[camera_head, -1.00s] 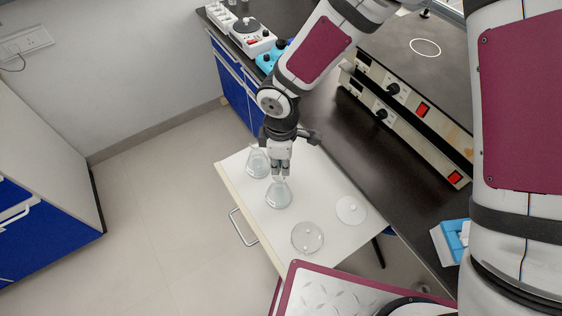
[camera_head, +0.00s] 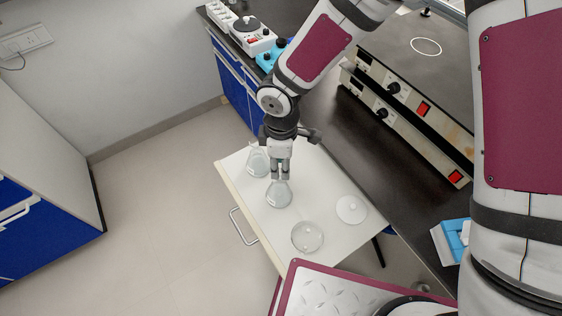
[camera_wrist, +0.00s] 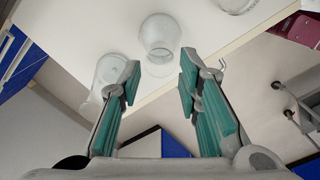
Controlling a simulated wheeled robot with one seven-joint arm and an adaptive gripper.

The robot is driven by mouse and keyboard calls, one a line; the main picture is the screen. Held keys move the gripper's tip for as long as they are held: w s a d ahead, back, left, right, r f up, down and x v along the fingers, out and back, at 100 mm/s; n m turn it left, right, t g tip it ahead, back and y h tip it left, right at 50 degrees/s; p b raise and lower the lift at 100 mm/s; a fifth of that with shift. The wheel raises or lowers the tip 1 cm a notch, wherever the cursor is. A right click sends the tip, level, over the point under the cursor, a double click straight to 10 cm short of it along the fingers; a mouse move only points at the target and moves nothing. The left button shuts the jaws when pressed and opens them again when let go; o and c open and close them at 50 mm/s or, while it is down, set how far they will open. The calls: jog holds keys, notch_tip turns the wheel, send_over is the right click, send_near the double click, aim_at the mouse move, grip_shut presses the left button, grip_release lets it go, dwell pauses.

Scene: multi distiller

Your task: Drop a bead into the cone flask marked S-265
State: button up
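Two clear cone flasks stand on the white table: a nearer one (camera_head: 279,197) and one behind it to the left (camera_head: 256,163). No marking is readable on either, so I cannot tell which is S-265. My gripper (camera_head: 280,177) points down just over the mouth of the nearer flask. In the wrist view the green-padded fingers (camera_wrist: 159,78) are apart with no bead visible between them, and the nearer flask (camera_wrist: 160,32) shows beyond their tips. A clear round dish (camera_head: 307,238) and a white round dish (camera_head: 350,209) lie toward the front right, each with a small pale spot.
The dark bench (camera_head: 365,143) runs along the right of the white table (camera_head: 240,185). Hotplate-like instruments (camera_head: 412,95) and a blue-and-white box (camera_head: 452,240) stand on it. Floor is open to the left. The two flasks stand close together.

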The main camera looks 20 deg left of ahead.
notch_tip(320, 180, up, 12)
dwell(0.6)
dwell(0.5)
jog(key=w+d+r+m+t+h, duration=0.1)
jog(key=w+d+r+m+t, duration=0.15)
jog(key=d+r+m, duration=0.95)
jog(key=s+d+r+m+t, duration=0.1)
jog(key=s+d+r+m, duration=0.1)
jog(key=d, duration=0.4)
jog(key=s+d+r+m+t, duration=0.1)
jog(key=s+d+r+m, duration=0.2)
jog(key=s+d, duration=0.3)
jog(key=s+d+r+m+t+y, duration=0.1)
jog(key=s+d+r+m, duration=0.2)
jog(key=s+d+r, duration=0.1)
jog(key=shift+d+r, duration=0.55)
jog(key=shift+d, duration=0.7)
jog(key=shift+a, duration=0.1)
